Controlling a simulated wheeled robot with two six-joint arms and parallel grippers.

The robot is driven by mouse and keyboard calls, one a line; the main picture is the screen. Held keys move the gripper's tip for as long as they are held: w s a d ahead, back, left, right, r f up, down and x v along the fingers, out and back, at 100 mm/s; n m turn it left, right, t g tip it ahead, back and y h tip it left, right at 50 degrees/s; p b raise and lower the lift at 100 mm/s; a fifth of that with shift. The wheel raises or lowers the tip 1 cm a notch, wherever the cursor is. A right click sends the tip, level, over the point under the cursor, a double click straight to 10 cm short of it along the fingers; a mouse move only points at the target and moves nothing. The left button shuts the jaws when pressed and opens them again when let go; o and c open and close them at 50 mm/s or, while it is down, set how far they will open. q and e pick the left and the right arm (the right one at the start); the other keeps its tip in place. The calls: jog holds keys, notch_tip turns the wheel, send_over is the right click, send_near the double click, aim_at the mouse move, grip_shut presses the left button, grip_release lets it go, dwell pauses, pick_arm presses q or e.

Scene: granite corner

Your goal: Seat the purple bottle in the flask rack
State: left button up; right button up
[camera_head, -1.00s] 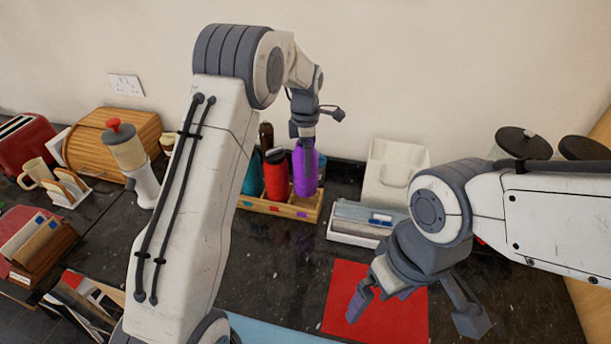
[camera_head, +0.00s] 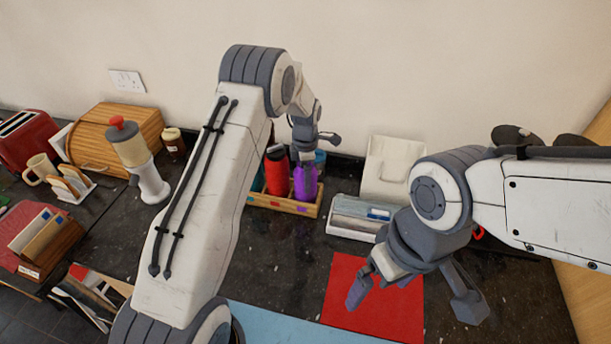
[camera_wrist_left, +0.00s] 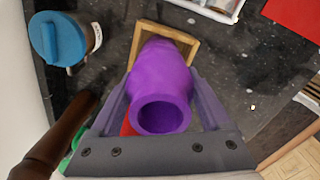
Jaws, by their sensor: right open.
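The purple bottle (camera_head: 305,182) stands upright at the right end of the wooden flask rack (camera_head: 285,206), its lower end hidden behind the rack's front wall. In the left wrist view, the bottle's open mouth (camera_wrist_left: 161,113) faces the camera and its far end lies within the rack's wooden frame (camera_wrist_left: 186,40). I cannot tell if its base touches the rack floor. My left gripper (camera_head: 304,157) is above the rack, its fingers closed against both sides of the bottle. My right gripper (camera_head: 415,295) is open and empty above the red mat.
A red bottle (camera_head: 277,172) stands in the rack just left of the purple one. A blue-lidded container (camera_wrist_left: 58,38) is near the rack. A grey-white tray (camera_head: 358,215) lies right of it. The red mat (camera_head: 350,300) and dark counter in front are mostly clear.

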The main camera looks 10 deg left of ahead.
pick_arm(q)
jog(key=shift+o, duration=1.3)
notch_tip(320, 180, up, 12)
jog(key=b, duration=0.4)
jog(key=shift+r, duration=0.15)
notch_tip(320, 180, down, 9)
jog(key=p, duration=0.3)
